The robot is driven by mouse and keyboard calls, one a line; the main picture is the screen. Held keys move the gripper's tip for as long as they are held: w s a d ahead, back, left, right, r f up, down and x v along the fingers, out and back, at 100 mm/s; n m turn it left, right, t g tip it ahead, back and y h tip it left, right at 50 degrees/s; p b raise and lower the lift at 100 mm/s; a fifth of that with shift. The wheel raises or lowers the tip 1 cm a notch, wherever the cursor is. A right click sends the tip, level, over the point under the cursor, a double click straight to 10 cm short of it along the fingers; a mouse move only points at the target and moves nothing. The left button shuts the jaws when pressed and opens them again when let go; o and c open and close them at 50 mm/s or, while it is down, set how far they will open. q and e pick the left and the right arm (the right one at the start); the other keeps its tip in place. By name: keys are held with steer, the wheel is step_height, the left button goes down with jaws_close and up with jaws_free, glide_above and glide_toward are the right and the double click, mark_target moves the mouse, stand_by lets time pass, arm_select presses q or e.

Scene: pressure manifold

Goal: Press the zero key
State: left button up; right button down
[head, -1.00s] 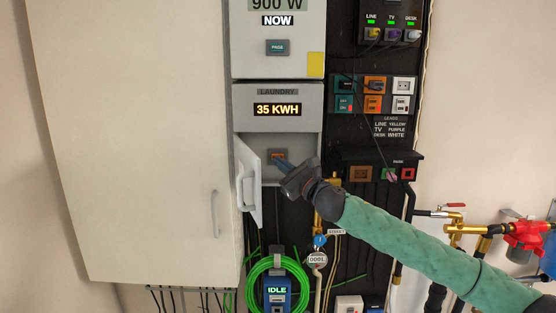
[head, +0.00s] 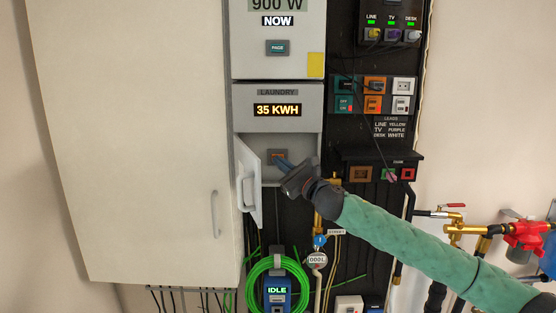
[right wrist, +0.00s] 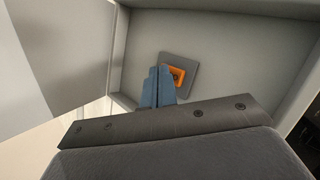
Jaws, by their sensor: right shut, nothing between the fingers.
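The zero key is an orange key on a grey plate (head: 278,154) in the recess of the laundry meter (head: 240,95), whose display reads 35 KWH. In the right wrist view the orange key (right wrist: 178,75) shows a dark mark, partly covered by my fingers. My right gripper (head: 282,161) is shut and empty. Its blue fingertips (right wrist: 160,80) point at the key and overlap its lower left edge in the wrist view; I cannot tell whether they touch. The small meter door (head: 249,185) hangs open on the left. My left gripper is not in view.
A large cream cabinet (head: 140,120) stands to the left. Above is a 900 W meter (head: 243,50) with a page key. Socket panels (head: 363,120) are on the right. A green hose coil (head: 255,275) hangs below. Brass pipes and a red valve (head: 527,236) are at far right.

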stand_by(0.7)
steer(key=shift+s, duration=0.5)
steer(key=s+p, duration=0.2)
steer(key=s, duration=0.4)
stand_by(0.4)
stand_by(0.4)
